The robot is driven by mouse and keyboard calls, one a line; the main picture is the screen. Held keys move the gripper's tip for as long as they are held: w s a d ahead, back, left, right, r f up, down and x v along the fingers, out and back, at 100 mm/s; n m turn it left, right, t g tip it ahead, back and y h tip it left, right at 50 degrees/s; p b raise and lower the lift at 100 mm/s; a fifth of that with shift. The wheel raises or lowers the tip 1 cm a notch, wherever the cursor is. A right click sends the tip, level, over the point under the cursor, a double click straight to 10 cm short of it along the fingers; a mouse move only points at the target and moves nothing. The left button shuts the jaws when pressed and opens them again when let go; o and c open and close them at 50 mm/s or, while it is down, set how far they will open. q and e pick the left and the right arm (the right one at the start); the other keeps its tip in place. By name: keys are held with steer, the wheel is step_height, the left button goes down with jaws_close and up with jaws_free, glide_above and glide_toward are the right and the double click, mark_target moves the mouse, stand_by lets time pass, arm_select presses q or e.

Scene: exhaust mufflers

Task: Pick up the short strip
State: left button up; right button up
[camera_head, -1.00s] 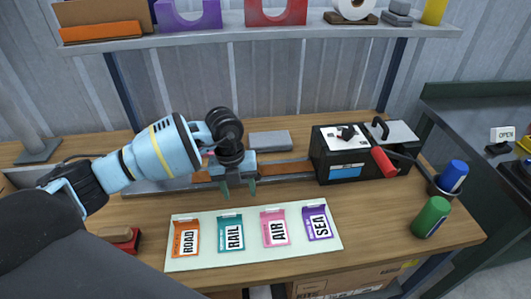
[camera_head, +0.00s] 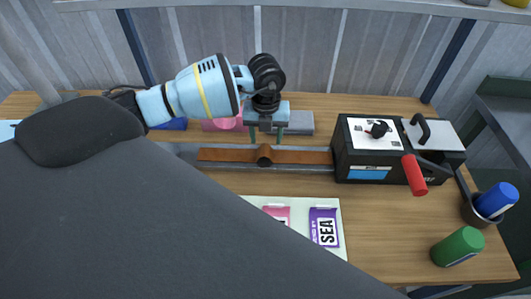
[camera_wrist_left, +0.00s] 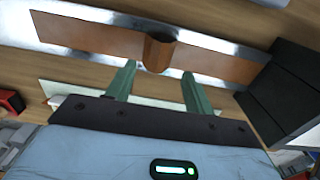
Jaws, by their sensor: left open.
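A rust-brown strip (camera_head: 225,155) lies along a grey metal rail (camera_head: 310,168) on the wooden bench, with a raised curved brown piece (camera_head: 264,152) at its middle. In the left wrist view the brown strip (camera_wrist_left: 85,33) and the curved piece (camera_wrist_left: 158,52) show beyond the fingers. I cannot tell whether the curved piece is a separate short strip. My left gripper (camera_head: 266,138) is open and empty, with its green fingers pointing down close to the rail. In the left wrist view the fingers (camera_wrist_left: 157,72) are apart, one to each side of the curved piece's line.
A black box with a red-handled lever (camera_head: 375,165) stands at the rail's right end. A card sheet (camera_head: 335,250) lies in front. A grey block (camera_head: 300,123) lies behind my gripper. My dark arm hides the left front.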

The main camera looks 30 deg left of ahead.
mark_target(265, 155)
arm_select(q)
steer(key=shift+a+f, duration=0.15)
steer(key=shift+f, duration=2.7)
steer(key=shift+c, duration=0.4)
steer(key=c, duration=1)
